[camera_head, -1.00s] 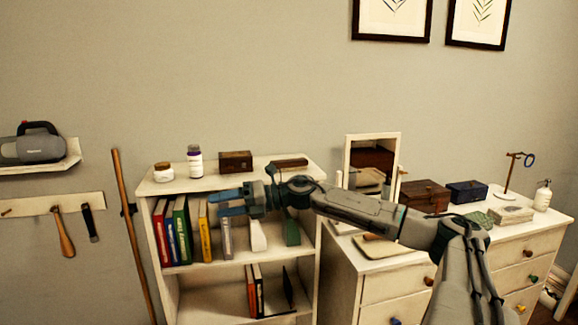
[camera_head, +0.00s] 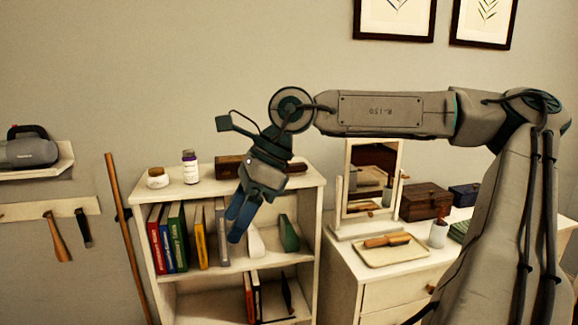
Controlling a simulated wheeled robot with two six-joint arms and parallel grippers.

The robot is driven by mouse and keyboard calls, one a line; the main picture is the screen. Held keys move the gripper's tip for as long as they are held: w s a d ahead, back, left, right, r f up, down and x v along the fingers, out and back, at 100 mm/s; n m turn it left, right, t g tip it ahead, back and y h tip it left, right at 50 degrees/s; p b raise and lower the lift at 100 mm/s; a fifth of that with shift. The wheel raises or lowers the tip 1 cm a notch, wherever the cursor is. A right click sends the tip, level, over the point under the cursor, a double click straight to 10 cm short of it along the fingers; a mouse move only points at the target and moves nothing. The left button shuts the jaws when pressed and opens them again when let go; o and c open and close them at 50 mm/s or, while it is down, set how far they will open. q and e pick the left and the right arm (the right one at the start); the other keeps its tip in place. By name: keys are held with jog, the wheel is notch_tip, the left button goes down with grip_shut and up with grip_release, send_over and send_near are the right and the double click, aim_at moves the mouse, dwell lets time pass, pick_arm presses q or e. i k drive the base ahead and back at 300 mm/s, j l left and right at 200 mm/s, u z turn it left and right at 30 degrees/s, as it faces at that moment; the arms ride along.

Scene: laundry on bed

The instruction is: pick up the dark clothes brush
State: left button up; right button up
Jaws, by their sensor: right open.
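A long, flat dark brown item, which looks like the dark clothes brush (camera_head: 297,168), lies on top of the white bookcase near its right end. My right gripper's wrist hides its left part. My right gripper (camera_head: 235,222) points down and left, open and empty, in front of the bookcase. Its blue fingertips are lower in the picture than the bookcase top and overlap the books. It appears apart from the brush. My left gripper is out of view.
A lighter wooden brush (camera_head: 388,240) lies on a tray (camera_head: 372,257) on the dresser, before a mirror (camera_head: 347,203). A wooden pole (camera_head: 127,240) leans at left.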

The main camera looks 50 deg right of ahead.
aim_at(294, 169)
jog(key=i+l, duration=0.15)
jog(key=l, duration=0.25)
jog(key=i+l, duration=0.15)
jog(key=l, duration=0.25)
jog(key=i+l, duration=0.1)
jog(key=l, duration=0.3)
jog(key=i+l, duration=0.15)
jog(key=l, duration=0.3)
jog(key=i+l, duration=0.15)
jog(key=l, duration=0.25)
jog(key=i+l, duration=0.15)
jog(key=l, duration=0.25)
